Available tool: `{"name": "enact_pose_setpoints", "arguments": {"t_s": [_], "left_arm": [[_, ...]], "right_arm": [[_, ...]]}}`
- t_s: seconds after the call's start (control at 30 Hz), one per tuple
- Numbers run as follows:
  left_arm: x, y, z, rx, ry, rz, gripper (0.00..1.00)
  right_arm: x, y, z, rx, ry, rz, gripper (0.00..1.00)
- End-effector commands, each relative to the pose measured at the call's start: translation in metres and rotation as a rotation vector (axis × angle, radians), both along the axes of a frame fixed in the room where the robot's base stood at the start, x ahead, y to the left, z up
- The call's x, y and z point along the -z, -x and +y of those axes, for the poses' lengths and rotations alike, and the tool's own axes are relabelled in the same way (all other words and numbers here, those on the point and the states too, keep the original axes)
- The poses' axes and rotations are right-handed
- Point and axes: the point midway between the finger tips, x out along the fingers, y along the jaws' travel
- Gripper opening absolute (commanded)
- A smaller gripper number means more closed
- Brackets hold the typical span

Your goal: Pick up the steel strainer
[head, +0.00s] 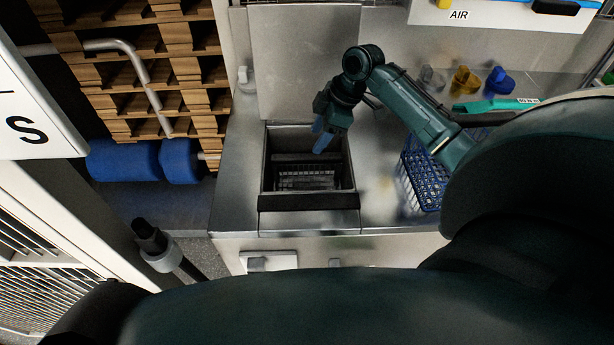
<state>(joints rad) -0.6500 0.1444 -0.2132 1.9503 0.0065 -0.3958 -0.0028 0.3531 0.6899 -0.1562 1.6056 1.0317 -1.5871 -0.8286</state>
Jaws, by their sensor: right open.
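The steel strainer (306,181) appears as a grey mesh basket low inside the dark rectangular well (353,184) in the steel counter. Its far part is in shadow and its full outline is hard to make out. My right gripper (322,143) points down over the far right part of the well, with its blue fingers open. It appears above the strainer and apart from it; the exact height cannot be told. My left gripper does not show.
A raised steel lid (305,60) stands behind the well. A blue perforated basket (428,182) is on the counter to the right. Small grey, yellow and blue items (466,81) sit at the back right. Blue rollers (125,160) and stacked wooden pieces (130,75) are left.

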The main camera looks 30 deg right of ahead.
Motion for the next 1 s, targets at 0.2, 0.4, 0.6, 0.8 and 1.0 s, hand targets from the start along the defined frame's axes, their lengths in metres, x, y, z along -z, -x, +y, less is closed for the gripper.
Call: {"name": "enact_pose_setpoints", "arguments": {"t_s": [0.2,0.4,0.6,0.8,1.0], "left_arm": [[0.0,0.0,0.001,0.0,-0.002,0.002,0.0],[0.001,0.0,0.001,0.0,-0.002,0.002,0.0],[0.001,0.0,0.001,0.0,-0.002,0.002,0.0],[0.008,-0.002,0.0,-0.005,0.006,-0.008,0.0],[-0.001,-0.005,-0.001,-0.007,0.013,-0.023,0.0]], "right_arm": [[0.031,-0.006,0.011,0.001,-0.001,0.001,0.49],[0.04,-0.008,0.013,0.001,0.0,0.002,0.49],[0.067,-0.01,0.02,0.001,-0.003,0.004,0.49],[0.087,-0.015,0.026,-0.001,0.001,0.0,0.49],[0.085,-0.015,0.026,-0.001,0.002,-0.001,0.49]]}}
